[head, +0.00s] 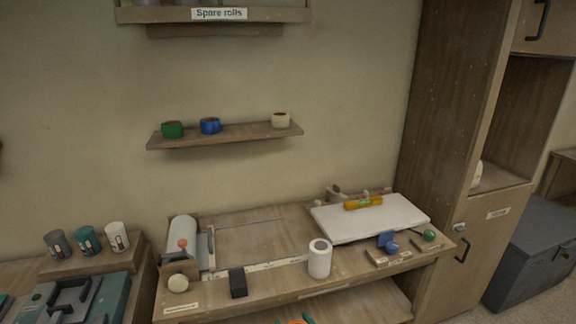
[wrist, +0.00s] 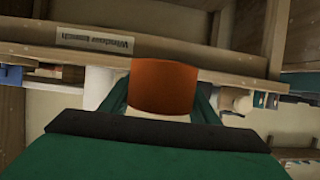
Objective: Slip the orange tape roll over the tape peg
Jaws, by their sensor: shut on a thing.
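The orange tape roll (wrist: 163,88) is held between the teal fingers of my gripper (wrist: 162,100) in the wrist view. My gripper is shut on it. In the head view only a sliver of the orange roll (head: 295,321) and a teal fingertip (head: 308,318) show at the bottom edge, in front of the bench and below its top. I cannot tell which thing is the tape peg. Small labelled wooden blocks stand at the bench's front right, with a blue piece (head: 386,240) and a green ball (head: 429,235) on them.
The wooden bench (head: 240,235) carries a white roll (head: 319,260), a black block (head: 238,283), a white board (head: 350,222) and a yellow rolling-pin shape (head: 363,203). A wall shelf (head: 225,137) holds green, blue and cream rolls. A tall cabinet (head: 450,110) stands right.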

